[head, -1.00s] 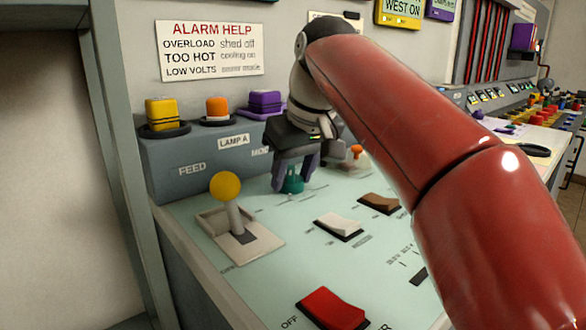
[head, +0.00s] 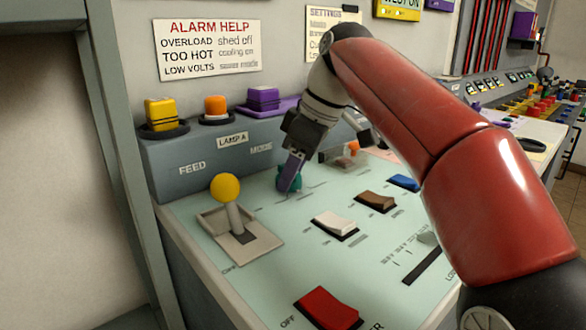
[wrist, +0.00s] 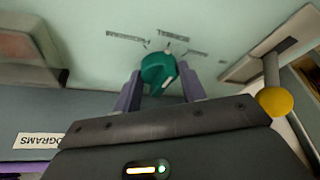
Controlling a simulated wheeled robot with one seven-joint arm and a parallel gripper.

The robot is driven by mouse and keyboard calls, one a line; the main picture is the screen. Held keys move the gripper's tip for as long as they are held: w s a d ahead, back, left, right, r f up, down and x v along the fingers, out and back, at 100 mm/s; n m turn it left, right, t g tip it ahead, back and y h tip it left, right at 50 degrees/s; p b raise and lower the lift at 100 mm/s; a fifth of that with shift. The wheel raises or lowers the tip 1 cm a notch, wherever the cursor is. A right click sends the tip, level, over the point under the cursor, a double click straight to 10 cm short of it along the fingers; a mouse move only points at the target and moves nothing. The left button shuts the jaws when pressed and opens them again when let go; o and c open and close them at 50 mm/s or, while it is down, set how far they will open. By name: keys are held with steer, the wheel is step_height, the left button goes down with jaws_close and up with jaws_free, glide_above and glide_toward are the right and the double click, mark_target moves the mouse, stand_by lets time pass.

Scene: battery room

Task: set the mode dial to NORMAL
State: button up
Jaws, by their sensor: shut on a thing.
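A white mark shows on the dial's face. Small printed labels (wrist: 172,35) fan around its far side; they appear inverted and blurred, and I cannot read for sure which one the mark faces. In the head view my gripper (head: 291,172) reaches down onto the dial and hides part of it.
A yellow-knobbed lever (head: 226,188) stands left of the dial. White (head: 335,223), brown (head: 376,201), blue (head: 404,182) and red (head: 330,308) rocker switches lie to the right and front. An orange button under a clear cover (head: 352,149) is close to my gripper's right.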

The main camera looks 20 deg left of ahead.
mark_target(306, 188)
stand_by(0.4)
steer(key=o, duration=1)
steer(key=v, duration=0.5)
steer(key=shift+w+r, duration=0.1)
steer(key=d, duration=0.4)
steer(key=d+b, duration=0.1)
steer(key=d, duration=0.3)
steer(key=w+d+b, duration=0.1)
steer(key=d, duration=0.2)
steer(key=shift+w+d, duration=0.1)
steer(key=shift+d, duration=0.3)
